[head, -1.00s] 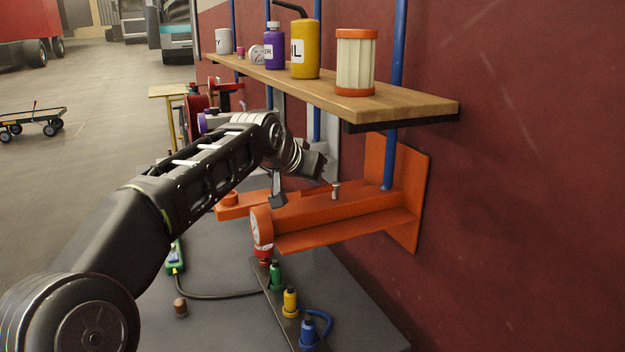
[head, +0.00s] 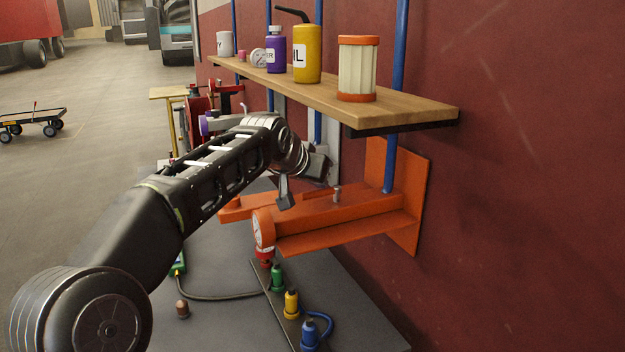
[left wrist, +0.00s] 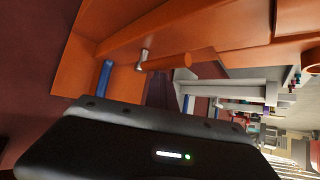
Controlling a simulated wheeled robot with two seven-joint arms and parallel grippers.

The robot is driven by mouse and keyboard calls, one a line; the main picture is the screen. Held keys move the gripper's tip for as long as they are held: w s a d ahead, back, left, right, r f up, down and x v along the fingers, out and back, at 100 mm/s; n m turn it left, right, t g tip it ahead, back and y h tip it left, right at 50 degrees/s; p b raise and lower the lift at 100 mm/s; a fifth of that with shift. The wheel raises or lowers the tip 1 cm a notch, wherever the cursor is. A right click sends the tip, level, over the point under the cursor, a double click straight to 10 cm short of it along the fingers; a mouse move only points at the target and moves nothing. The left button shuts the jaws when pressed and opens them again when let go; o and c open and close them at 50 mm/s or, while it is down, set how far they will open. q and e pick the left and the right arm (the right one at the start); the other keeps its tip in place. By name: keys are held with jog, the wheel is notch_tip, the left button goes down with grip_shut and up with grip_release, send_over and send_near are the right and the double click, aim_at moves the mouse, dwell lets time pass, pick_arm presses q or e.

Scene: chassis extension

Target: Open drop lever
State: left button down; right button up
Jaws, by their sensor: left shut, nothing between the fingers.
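An orange chassis beam assembly (head: 325,214) sticks out from an orange plate on the red wall. A small metal pin (head: 337,193) stands on its top; I cannot tell whether this is the drop lever. In the left wrist view a metal pin (left wrist: 142,60) shows beside an orange rod on the orange structure. My left gripper (head: 286,196) is shut and empty. It hangs over the near end of the beam, left of the pin; I cannot tell whether it touches the beam. My right gripper is not in view.
A wooden shelf (head: 400,115) with bottles and a filter hangs above the beam. A round gauge (head: 262,232) sits at the beam's near end. Below, a grey surface (head: 225,310) holds several colored fittings and a cable. The red wall bounds the right side.

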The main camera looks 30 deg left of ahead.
pick_arm(q)
jog(key=shift+w+d+f, duration=0.1)
jog(key=shift+d+f, duration=0.15)
jog(key=shift+d, duration=0.35)
jog(key=shift+s+r, duration=0.2)
jog(key=b+v, duration=0.1)
jog(key=v, duration=0.6)
jog(key=shift+s+a+r, duration=0.2)
jog(key=shift+a+r, duration=0.05)
jog(key=shift+a, duration=0.25)
